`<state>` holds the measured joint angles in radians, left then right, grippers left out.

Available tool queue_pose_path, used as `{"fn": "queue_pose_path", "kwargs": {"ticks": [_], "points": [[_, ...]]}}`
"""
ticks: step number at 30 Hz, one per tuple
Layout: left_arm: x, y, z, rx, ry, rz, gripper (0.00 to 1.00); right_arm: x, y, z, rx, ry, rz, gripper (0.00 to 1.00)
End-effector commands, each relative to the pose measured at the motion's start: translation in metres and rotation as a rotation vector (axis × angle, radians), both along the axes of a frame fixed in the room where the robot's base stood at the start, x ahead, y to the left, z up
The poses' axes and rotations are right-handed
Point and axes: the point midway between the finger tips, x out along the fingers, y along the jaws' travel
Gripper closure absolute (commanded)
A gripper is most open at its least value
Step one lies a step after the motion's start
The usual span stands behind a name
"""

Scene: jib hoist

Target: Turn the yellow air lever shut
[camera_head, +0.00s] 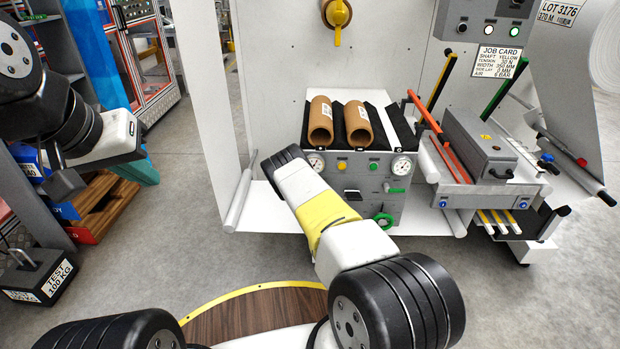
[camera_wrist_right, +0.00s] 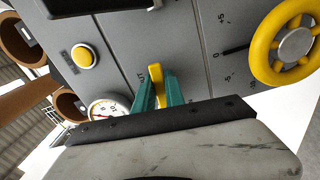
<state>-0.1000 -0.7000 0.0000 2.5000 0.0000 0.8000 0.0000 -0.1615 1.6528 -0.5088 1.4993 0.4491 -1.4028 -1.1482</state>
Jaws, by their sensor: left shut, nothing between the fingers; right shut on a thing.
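The yellow air lever (camera_wrist_right: 156,72) shows in the right wrist view as a short yellow handle on the grey panel. The teal fingers of my right gripper (camera_wrist_right: 158,94) are shut on it, one on each side. Its lower part is hidden between the fingers, and the label beside it is partly covered. In the head view my right arm reaches to the front panel (camera_head: 366,207) and hides its fingertips and the lever. My left gripper (camera_head: 141,170) is at the left, far from the panel, with teal fingers shut and empty.
In the right wrist view, a yellow push button (camera_wrist_right: 84,56), a dial gauge (camera_wrist_right: 108,108) and a yellow handwheel (camera_wrist_right: 290,45) surround the lever. Two brown cores (camera_head: 320,123) lie above the panel. A test weight (camera_head: 40,278) stands at left. The right floor is clear.

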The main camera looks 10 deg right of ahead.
Motion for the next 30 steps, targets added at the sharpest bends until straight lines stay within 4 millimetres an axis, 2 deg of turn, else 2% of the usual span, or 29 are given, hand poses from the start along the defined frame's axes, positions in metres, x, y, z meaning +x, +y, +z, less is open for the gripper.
{"fn": "queue_pose_path", "kwargs": {"ticks": [9,25,26,27,28,30], "points": [[0.0000,0.0000,0.0000,0.000,0.000,0.000,1.00,0.0001,0.0015,0.0040,-0.107,0.030,0.003,1.00],[0.0000,0.0000,0.0000,0.000,0.000,0.000,1.00,0.0000,0.0013,0.0044,-0.126,0.037,0.003,1.00],[0.0000,0.0000,0.0000,0.000,0.000,0.000,1.00,0.0000,0.0013,0.0044,-0.126,0.037,0.003,0.80],[0.0000,0.0000,0.0000,0.000,0.000,0.000,1.00,0.0000,0.0013,0.0044,-0.126,0.037,0.003,0.72],[0.0000,0.0000,0.0000,0.000,0.000,0.000,1.00,-0.0001,0.0012,0.0044,-0.126,0.037,0.003,0.66],[0.0000,0.0000,0.0000,0.000,0.000,0.000,1.00,-0.0001,0.0009,0.0044,-0.125,0.036,0.002,0.64]]}}
